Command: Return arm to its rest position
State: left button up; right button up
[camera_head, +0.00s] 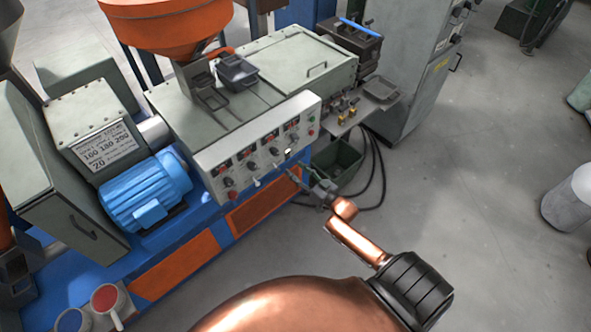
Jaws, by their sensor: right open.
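My right arm comes in from the bottom with copper-coloured links and a black joint, stretched toward the machine. Its small gripper (304,182) is at the far end, open, with nothing seen between the fingers. In the picture it lies just below the right end of the white control panel (255,147), in front of the blue machine base. I cannot tell whether it touches the machine. My left arm and left gripper are not in view.
The machine has an orange hopper (168,22) and blue motor (146,190). A dark green bin (337,162) and black cables are close to the gripper. A grey cabinet (415,75) stands behind. Floor at right (490,180) is clear up to grey cylinders (570,200).

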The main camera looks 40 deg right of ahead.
dwell(0.3)
jog(key=s+f+g+h, duration=0.1)
jog(key=s+f+g, duration=0.2)
jog(key=s+f, duration=0.6)
jog(key=s+f+g+h, duration=0.15)
jog(key=s+f, duration=0.25)
jog(key=f, duration=0.9)
jog(key=s+f+g, duration=0.4)
jog(key=s+f, duration=0.3)
jog(key=f, duration=0.4)
jog(key=s+a+f+g, duration=0.2)
jog(key=s+f, duration=0.3)
jog(key=s, duration=0.7)
jog(key=s+a+f+n+g, duration=0.1)
jog(key=s+a+f+g, duration=0.2)
jog(key=s, duration=0.9)
jog(key=s+a+f+n+g, duration=0.1)
jog(key=s+a+f+g, duration=0.2)
jog(key=s+a+f, duration=0.3)
jog(key=s+f, duration=0.3)
jog(key=s, duration=0.3)
jog(key=shift+s+a+f, duration=0.2)
jog(key=shift+a, duration=0.05)
jog(key=shift+g, duration=0.25)
jog(key=shift+c, duration=0.4)
